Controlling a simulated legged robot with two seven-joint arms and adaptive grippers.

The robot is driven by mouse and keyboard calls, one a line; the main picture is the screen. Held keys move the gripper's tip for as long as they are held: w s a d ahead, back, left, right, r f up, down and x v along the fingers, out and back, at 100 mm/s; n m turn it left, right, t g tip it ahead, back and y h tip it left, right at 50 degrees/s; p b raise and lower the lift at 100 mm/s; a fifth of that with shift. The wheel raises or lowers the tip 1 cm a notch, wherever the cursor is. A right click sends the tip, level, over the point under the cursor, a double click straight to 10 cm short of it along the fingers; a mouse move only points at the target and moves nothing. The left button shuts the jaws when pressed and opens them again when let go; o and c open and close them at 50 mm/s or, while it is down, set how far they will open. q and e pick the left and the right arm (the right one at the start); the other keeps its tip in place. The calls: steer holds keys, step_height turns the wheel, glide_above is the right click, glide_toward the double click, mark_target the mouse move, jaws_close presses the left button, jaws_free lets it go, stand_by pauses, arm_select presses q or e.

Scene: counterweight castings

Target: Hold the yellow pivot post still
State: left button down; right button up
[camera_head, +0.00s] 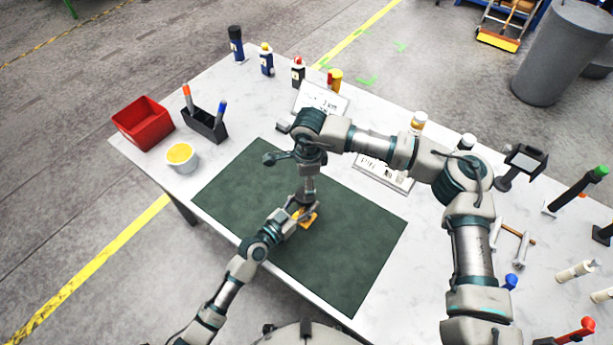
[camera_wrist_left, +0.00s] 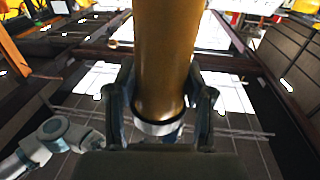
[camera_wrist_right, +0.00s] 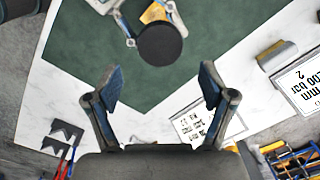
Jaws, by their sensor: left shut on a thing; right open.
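The yellow pivot post (camera_wrist_left: 168,50) is a golden-yellow cylinder with a pale metal ring at one end. In the left wrist view it stands between the fingers of my left gripper (camera_wrist_left: 165,92), which is shut on it. My right gripper (camera_wrist_right: 162,82) is open and empty above the mat. A round black disc (camera_wrist_right: 160,45) shows beyond its fingertips, beside the yellow base; what it belongs to is unclear.
The green mat (camera_head: 345,255) lies on a white table (camera_head: 235,92). A red bin (camera_head: 145,122), a marker holder (camera_head: 205,124) and a yellow-topped tub (camera_head: 182,157) stand at the left. Bottles line the back edge. Several tools stand at the right. The mat's near part is clear.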

arm_select(q)
steer(key=shift+r, duration=0.1)
arm_select(e)
step_height(320, 180, down, 6)
steer(key=shift+f, duration=0.25)
steer(key=c, duration=1.2)
steer(key=o, duration=1.3)
steer(key=shift+o, duration=0.2)
steer(key=shift+r, duration=0.1)
step_height(320, 180, up, 12)
